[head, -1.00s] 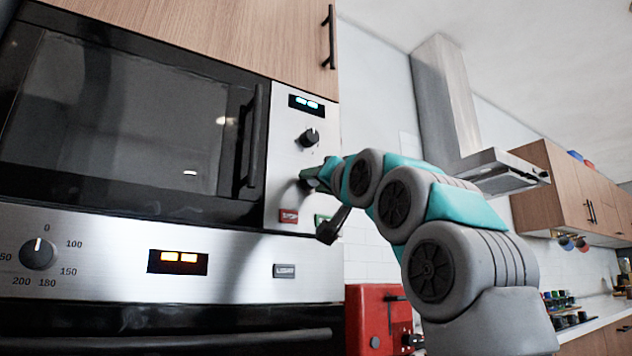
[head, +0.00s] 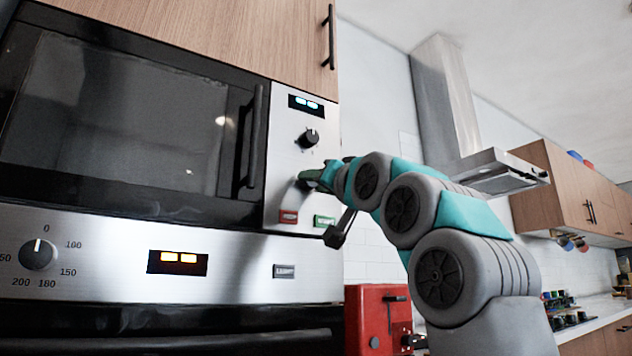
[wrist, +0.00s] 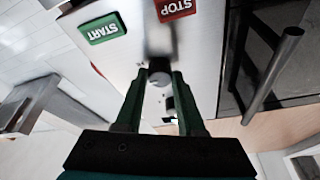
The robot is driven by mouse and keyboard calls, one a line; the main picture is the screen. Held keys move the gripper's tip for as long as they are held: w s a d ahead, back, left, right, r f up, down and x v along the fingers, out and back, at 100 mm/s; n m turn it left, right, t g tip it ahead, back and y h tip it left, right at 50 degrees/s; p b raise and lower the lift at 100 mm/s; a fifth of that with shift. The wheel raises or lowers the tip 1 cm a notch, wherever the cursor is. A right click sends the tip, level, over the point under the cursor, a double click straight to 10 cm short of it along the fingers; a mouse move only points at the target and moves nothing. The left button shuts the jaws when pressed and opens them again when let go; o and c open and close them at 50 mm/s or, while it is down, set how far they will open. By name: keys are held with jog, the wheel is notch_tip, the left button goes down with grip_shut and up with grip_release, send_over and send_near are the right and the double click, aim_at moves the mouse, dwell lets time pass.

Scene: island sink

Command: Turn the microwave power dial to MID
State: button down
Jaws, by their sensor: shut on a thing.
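The microwave's control panel (head: 281,150) carries an upper dial (head: 308,138) and a lower dial (wrist: 158,72). In the head view, my gripper (head: 312,180) reaches the panel from the right and largely covers the lower dial. I cannot read any power marks around either dial, so the setting is unclear.
Below the lower dial are a red STOP button (head: 288,217) and a green START button (head: 323,221). The microwave door handle (head: 253,140) stands out left of the panel. An oven with its own dial (head: 38,254) is below. A red box (head: 375,320) stands lower right.

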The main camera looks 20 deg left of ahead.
jog(key=shift+w+n, duration=0.15)
jog(key=shift+n, duration=0.25)
jog(key=shift+d+r+n+g+y+p, duration=0.1)
jog(key=shift+n+g+y+p, duration=0.5)
jog(key=shift+n+p, duration=0.65)
jog(key=shift+d+n+g+y+p, duration=0.1)
jog(key=shift+n+g+y+p, duration=0.5)
jog(key=shift+n, duration=1.45)
jog(key=c, duration=0.5)
grip_release()
